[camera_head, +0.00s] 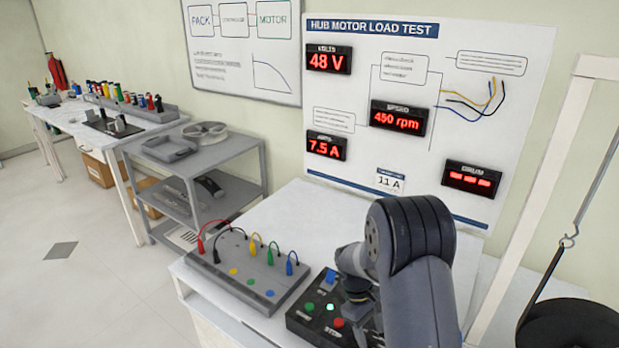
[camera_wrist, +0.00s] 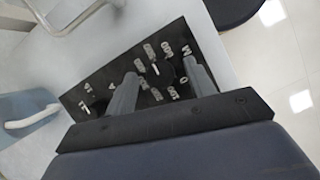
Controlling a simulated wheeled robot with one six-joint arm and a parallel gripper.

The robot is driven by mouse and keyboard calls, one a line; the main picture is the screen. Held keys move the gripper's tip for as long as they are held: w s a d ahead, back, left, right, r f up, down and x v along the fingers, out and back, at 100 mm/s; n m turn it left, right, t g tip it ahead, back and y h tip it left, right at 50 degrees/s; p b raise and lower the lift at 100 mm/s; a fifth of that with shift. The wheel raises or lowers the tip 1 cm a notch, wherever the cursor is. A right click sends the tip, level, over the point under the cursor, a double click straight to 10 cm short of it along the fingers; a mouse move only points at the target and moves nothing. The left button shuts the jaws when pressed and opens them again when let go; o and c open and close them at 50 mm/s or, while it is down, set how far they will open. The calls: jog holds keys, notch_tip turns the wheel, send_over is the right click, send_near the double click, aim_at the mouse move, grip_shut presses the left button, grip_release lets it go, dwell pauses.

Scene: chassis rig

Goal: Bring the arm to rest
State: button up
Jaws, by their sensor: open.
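My arm (camera_head: 415,265) reaches over the bench at the lower right of the head view, bent at a dark ribbed joint. My gripper (camera_wrist: 160,69) is open, its two grey fingers spread above a black control panel (camera_wrist: 75,102). A dark round knob (camera_wrist: 163,72) with white markings around it shows between the fingers; I cannot tell whether they touch it.
A grey terminal box (camera_head: 245,275) with coloured leads sits left of the control box. Behind stands the motor load test board (camera_head: 430,70), reading 48 V, 450 rpm and 7.5 A. A white post (camera_head: 535,200) and a black disc (camera_head: 570,328) are at right. Bare bench lies behind the boxes.

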jog(key=n, duration=0.3)
jog(key=shift+s+r+t+h+p, duration=0.1)
jog(key=shift+t+h+p, duration=0.3)
jog(key=shift+a+r, duration=0.2)
jog(key=shift+r, duration=0.1)
jog(key=shift+b, duration=0.3)
